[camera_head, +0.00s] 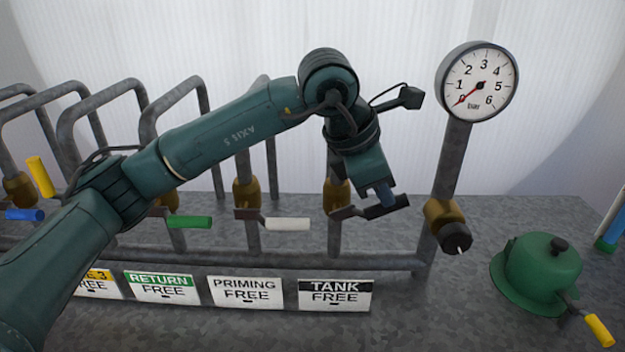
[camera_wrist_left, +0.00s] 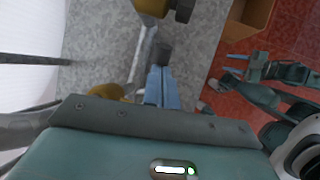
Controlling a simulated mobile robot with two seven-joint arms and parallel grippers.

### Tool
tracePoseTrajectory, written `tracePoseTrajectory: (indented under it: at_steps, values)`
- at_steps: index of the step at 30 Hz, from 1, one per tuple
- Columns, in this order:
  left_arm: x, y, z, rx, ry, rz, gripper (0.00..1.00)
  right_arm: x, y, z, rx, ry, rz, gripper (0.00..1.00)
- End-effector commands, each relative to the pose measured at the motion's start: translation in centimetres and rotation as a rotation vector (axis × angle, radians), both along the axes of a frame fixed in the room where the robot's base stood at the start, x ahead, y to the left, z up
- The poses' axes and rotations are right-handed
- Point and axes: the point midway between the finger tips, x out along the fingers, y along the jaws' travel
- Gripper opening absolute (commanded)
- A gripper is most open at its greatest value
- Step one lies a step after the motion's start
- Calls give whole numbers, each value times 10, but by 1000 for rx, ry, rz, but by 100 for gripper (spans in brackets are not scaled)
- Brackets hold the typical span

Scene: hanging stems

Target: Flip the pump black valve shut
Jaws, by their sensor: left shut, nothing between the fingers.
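The black-handled valve lever (camera_head: 388,208) sits on a brass valve body (camera_head: 336,196) on the rightmost of the row of pipes, above the TANK FREE label (camera_head: 336,294). The lever points right, roughly level and across its pipe. In the left wrist view the fingers (camera_wrist_left: 161,88) sit just before a dark grip end (camera_wrist_left: 163,52). My right gripper (camera_wrist_left: 233,64) shows far off, with its fingers apart.
Green (camera_head: 190,221), white (camera_head: 288,223), blue (camera_head: 25,215) and yellow (camera_head: 40,177) levers stand on neighbouring pipes. A pressure gauge (camera_head: 478,82) rises right of the black lever, with a black knob (camera_head: 455,238) below it.

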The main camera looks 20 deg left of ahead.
Motion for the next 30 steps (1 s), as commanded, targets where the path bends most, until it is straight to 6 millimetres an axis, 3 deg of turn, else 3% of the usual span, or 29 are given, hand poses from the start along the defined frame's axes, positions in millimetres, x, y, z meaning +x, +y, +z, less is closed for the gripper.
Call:
tracePoseTrajectory:
  at_steps: [8, 15, 30]
  values:
    - [5, -15, -23, -9, 1, 2, 0, 5, 8, -4, 18, -42, 17, 36]
    - [7, -23, -33, 124, 39, 1, 0, 5, 13, -5, 27, -62, 40, 36]
    - [8, -27, -42, 120, 42, 1, 0, 4, 13, -10, 48, -58, 28, 36]
